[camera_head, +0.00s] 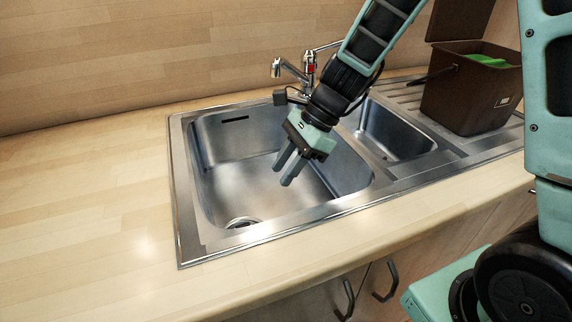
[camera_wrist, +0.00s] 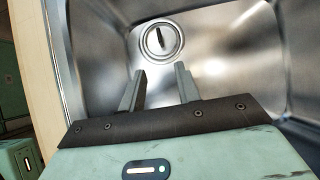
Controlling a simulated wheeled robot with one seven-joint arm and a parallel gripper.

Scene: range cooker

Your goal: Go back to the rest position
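My gripper (camera_head: 284,168) hangs over the large basin of the steel sink (camera_head: 183,232) in the head view, pointing down and to the left. Its two grey fingers stand apart with nothing between them. In the wrist view the gripper (camera_wrist: 160,84) shows both fingers spread and empty, with the basin's round drain (camera_wrist: 160,41) beyond them. The arm rises from the gripper towards the upper right of the head view.
A faucet (camera_head: 309,70) stands behind the basin, close to my wrist. A brown bin (camera_head: 470,98) with its lid up and green contents stands on the drainboard at right. A small basin (camera_head: 400,135) lies between. The wooden counter (camera_head: 90,200) at left is clear.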

